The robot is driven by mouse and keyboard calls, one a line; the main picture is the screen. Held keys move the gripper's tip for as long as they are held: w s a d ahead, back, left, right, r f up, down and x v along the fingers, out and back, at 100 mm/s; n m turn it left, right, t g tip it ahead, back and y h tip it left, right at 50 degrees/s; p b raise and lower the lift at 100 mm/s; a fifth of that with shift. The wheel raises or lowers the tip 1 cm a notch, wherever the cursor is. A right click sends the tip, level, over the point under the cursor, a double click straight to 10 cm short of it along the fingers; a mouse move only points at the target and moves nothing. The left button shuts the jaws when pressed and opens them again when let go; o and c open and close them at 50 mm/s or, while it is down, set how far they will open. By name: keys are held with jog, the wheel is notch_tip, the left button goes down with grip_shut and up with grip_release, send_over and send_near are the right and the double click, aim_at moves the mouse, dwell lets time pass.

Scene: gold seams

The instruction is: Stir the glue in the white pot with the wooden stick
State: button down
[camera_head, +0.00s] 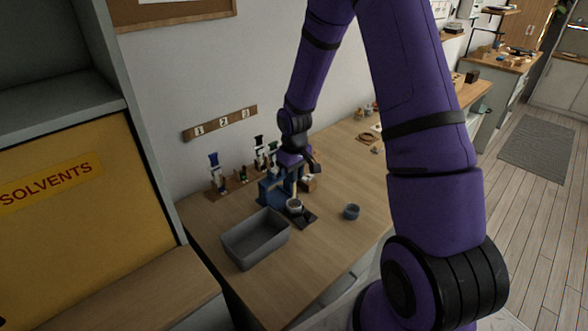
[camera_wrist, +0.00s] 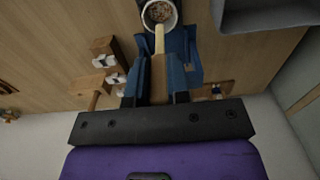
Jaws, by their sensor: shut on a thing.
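The white pot (camera_head: 294,204) stands upright on a dark plate (camera_head: 308,219) on the bench. In the wrist view the pot (camera_wrist: 145,17) is at the top edge, partly cut off, with brown speckled contents. My gripper (camera_wrist: 159,88) is shut on the wooden stick (camera_wrist: 159,42), which runs between the fingers toward the pot. The stick's pale far end overlaps the pot's near rim; I cannot tell whether it touches the contents. In the head view my gripper (camera_head: 291,172) is just behind the pot, and the stick is hard to make out.
A blue stand (camera_head: 268,191) is beside the pot, close to my gripper. A grey bin (camera_head: 256,240) lies left in front, and a small blue-grey cup (camera_head: 351,211) to the right. Brushes or bottles stand along the wall. The bench right of the cup is clear.

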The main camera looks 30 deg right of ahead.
aim_at(294, 186)
jog(key=shift+f, duration=2.4)
jog(key=shift+w, duration=0.1)
